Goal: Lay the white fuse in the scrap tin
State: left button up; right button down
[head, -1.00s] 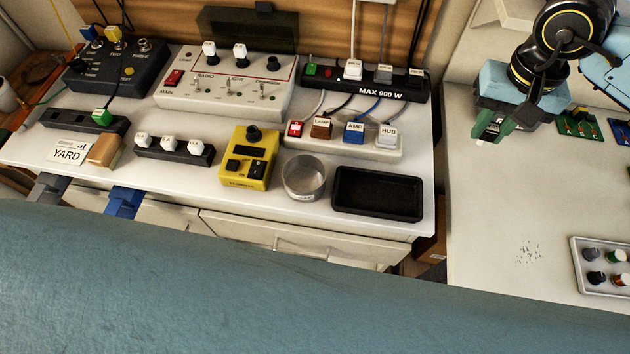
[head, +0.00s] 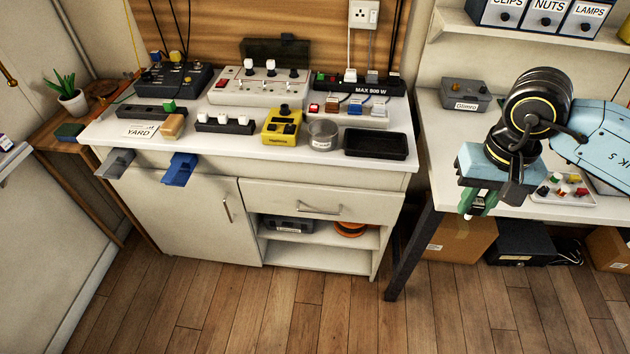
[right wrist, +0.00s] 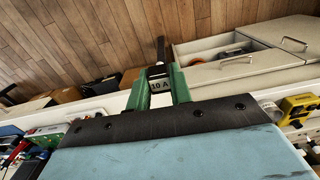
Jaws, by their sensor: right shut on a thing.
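The white fuse (right wrist: 160,86) shows in the right wrist view as a pale piece marked "10 A" between the green fingers. My right gripper (head: 478,208) is shut on it, in front of the right-hand table's front edge in the head view. The fuse itself is hardly visible in the head view. A round, pale metal tin with a label (head: 322,136), which looks like the scrap tin, stands near the front of the white cabinet top, between the yellow box and the black tray. The gripper is well to its right and apart from it. My left gripper is not in view.
The black tray (head: 375,145) lies just right of the tin, the yellow box (head: 282,127) left of it. Power strips (head: 347,115) stand behind. A gap with a dark table leg (head: 412,255) separates cabinet and right table. A parts tray (head: 562,190) lies beyond my right gripper.

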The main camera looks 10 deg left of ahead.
aim_at(323, 142)
jog(key=k, duration=0.45)
jog(key=u, duration=1.3)
jog(key=i, duration=1.9)
jog(key=z, duration=1.4)
